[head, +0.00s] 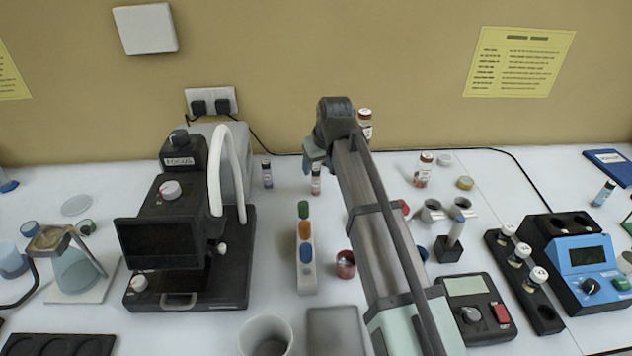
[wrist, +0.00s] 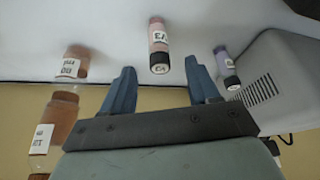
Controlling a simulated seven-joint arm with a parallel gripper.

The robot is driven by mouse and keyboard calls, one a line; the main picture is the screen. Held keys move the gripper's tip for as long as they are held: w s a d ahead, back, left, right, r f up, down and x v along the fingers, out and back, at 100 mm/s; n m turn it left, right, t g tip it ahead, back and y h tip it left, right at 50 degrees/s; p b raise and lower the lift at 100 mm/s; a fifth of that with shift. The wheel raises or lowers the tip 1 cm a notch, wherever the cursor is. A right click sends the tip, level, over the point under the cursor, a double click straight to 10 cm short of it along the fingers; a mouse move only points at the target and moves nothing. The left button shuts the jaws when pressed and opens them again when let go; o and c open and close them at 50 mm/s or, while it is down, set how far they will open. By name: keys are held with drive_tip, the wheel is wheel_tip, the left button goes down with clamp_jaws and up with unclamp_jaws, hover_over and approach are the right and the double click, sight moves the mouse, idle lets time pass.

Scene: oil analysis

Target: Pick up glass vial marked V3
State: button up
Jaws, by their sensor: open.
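A small vial with a pinkish body, white label and dark cap stands on the white bench; in the wrist view (wrist: 159,45) its mark appears to read V3. In the head view the vial (head: 316,183) is just below my gripper (head: 316,158), its top partly hidden. My gripper is open and empty. In the wrist view my gripper's blue fingers (wrist: 160,75) lie either side of the vial's cap, with gaps on both sides. I cannot tell whether the tips are level with the cap.
A purple vial (wrist: 226,68) stands beside the right finger in the wrist view and left of my gripper in the head view (head: 267,173). Amber bottles (wrist: 72,65) are at the wrist view's left.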

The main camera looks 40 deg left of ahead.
sight(317, 169)
drive_tip(key=shift+x, duration=3.15)
drive_tip(key=shift+w, duration=0.1)
drive_tip(key=c, duration=1.1)
